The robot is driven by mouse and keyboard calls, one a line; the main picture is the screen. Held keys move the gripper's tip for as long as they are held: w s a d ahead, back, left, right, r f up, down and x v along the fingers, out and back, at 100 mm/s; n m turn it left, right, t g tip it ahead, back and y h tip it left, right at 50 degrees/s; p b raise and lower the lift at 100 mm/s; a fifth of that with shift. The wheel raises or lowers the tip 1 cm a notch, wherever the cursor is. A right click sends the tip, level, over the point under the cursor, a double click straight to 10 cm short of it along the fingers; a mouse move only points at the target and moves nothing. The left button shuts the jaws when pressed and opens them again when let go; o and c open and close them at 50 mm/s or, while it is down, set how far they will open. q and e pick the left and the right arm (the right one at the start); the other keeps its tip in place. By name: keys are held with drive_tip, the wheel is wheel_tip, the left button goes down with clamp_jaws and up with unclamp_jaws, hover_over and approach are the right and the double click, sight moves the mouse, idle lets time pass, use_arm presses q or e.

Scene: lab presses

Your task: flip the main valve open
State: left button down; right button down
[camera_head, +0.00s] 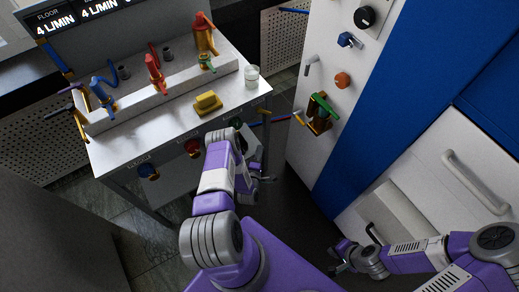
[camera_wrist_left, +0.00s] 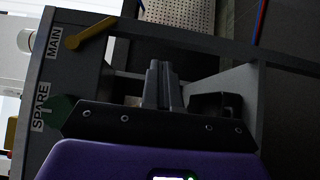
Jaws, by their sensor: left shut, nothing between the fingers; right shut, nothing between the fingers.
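The main valve's yellow lever (camera_wrist_left: 90,32) shows in the left wrist view beside the label MAIN, slanting out from the bench's front edge. My left gripper (camera_wrist_left: 163,85) is shut and empty, in the space under the bench edge. The lever is up and left of its fingertips in the wrist view, apart from them. In the head view the left gripper (camera_head: 266,179) is small and dark. My right gripper (camera_head: 337,267) is shut at the lower right, far from the valve.
A green knob (camera_wrist_left: 60,115) by the label SPARE is close to my left gripper. Red (camera_head: 192,147) and blue (camera_head: 148,172) knobs line the bench front. The bench top (camera_head: 135,140) carries taps, a yellow block (camera_head: 208,103) and a beaker (camera_head: 252,76). A white cabinet (camera_head: 325,35) stands right.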

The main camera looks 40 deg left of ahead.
use_arm(q)
drive_tip(key=d+m+g+h, duration=0.75)
drive_tip(key=d+m, duration=0.35)
drive_tip(key=d, duration=0.5)
drive_tip(key=s+d+r+m+g+h, duration=0.2)
drive_tip(key=s+d+r+m+g, duration=0.1)
drive_tip(key=s, duration=0.5)
drive_tip(key=s+d+r+m+g+h, duration=0.2)
drive_tip(key=s+d+m+g, duration=0.3)
drive_tip(key=s+d, duration=0.3)
drive_tip(key=shift+s+r+m, duration=0.4)
drive_tip(key=shift+s+m, duration=0.25)
drive_tip(key=shift+m, duration=0.15)
drive_tip(key=shift+h, duration=0.25)
